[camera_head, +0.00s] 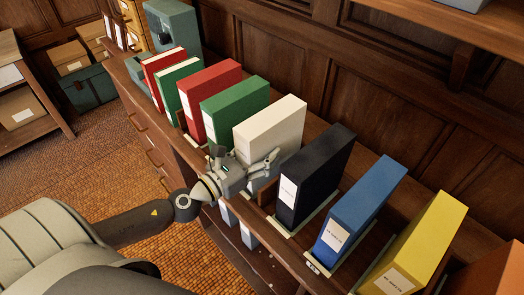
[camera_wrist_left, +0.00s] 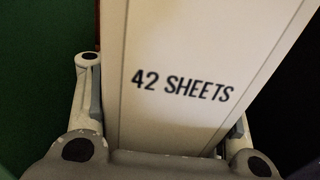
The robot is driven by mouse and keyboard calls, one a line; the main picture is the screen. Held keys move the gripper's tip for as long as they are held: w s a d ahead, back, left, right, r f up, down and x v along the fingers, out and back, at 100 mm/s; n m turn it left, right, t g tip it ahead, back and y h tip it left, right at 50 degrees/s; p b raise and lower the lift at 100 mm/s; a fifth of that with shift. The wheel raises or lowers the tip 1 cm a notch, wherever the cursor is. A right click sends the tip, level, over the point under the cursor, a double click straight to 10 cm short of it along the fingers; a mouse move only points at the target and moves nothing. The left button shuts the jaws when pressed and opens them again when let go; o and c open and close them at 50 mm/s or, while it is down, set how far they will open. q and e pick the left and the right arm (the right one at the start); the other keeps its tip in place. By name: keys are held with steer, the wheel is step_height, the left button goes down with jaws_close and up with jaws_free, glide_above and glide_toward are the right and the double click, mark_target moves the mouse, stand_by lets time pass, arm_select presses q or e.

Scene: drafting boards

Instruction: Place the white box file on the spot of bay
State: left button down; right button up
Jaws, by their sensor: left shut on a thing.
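The white box file (camera_head: 270,128) stands upright in the row on the wooden counter, between a green file (camera_head: 236,105) and a black file (camera_head: 318,175). My left gripper (camera_head: 244,157) is shut on its front end, one finger on each side. In the left wrist view the white box file (camera_wrist_left: 190,85) shows its "42 SHEETS" label between the fingers of my left gripper (camera_wrist_left: 165,115). The gripper hides its lower front, so I cannot tell whether its base touches the counter. My right gripper is not in view.
Neighbouring files stand close on both sides: a red file (camera_head: 212,95) to the left, a blue file (camera_head: 362,212) and a yellow file (camera_head: 420,245) to the right. A wood-panelled wall (camera_head: 375,105) is behind. A grey-green machine (camera_head: 172,30) stands at the far end.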

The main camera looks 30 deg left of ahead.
arm_select(q)
steer(key=shift+c, duration=2.2)
jaws_free()
steer(key=shift+r, duration=0.1)
steer(key=shift+s+a+f, duration=0.2)
steer(key=shift+s+f, duration=0.05)
steer(key=shift+s, duration=0.3)
steer(key=shift+b+v, duration=3.95)
steer(key=shift+v, duration=1.25)
steer(key=shift+s+r, duration=0.25)
steer(key=shift+s, duration=0.05)
steer(key=shift+a, duration=0.15)
